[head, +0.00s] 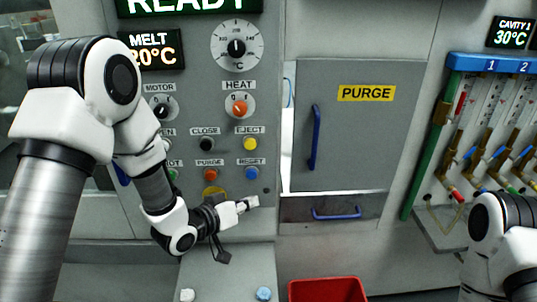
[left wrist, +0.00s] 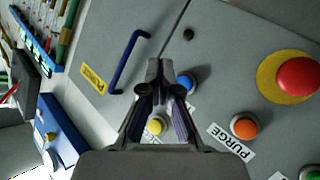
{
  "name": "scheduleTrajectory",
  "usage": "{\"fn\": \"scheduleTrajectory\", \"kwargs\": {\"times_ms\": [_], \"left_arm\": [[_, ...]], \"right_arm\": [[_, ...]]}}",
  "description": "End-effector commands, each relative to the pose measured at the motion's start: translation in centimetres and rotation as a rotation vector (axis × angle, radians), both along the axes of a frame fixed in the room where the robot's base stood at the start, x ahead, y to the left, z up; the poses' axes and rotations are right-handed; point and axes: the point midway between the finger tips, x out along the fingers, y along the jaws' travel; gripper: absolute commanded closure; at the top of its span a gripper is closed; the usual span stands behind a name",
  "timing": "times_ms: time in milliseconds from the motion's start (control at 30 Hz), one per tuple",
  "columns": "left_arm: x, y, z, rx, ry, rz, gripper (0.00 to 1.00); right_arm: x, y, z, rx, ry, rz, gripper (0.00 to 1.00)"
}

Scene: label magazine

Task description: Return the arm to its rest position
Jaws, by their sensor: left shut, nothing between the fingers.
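My left arm comes in from the left of the head view and bends down across the control panel (head: 233,128). My left gripper (head: 248,203) is in front of the panel's lower part, below the blue RESET button (head: 251,172), pointing right. Its fingers are shut and empty. Whether the fingertips touch the panel I cannot tell. Of my right arm, only a part shows at the lower right; its gripper is out of view.
Right of the panel is a PURGE door (head: 358,125) with a blue handle (head: 315,137). A red emergency button (left wrist: 298,77) on a yellow disc sits near my left gripper. A red bin (head: 327,289) stands below. Tubes and valves (head: 490,130) are at the right.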

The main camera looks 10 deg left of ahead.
Motion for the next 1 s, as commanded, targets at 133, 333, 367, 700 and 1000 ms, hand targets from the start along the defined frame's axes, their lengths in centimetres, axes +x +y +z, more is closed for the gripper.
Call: {"fn": "scheduleTrajectory", "kwargs": {"times_ms": [133,333,367,700,1000], "left_arm": [[-3.3,-0.3,-8.1,0.007,0.163,-0.003,1.00],[-14.4,1.8,-22.1,0.129,0.568,0.085,1.00],[-16.5,2.4,-23.8,0.164,0.631,0.095,1.00],[-32.9,7.5,-28.8,0.546,1.129,0.038,1.00],[-32.8,7.4,-28.8,0.556,1.121,0.017,1.00]], "right_arm": [[0.0,0.0,-0.2,0.000,0.000,0.000,1.00],[0.0,0.0,-0.4,0.000,0.000,0.000,1.00],[0.0,0.0,-0.4,0.000,0.000,0.000,1.00],[0.0,0.0,-0.5,0.000,0.000,0.000,1.00],[0.0,0.0,-0.5,0.000,0.000,0.000,1.00]]}}
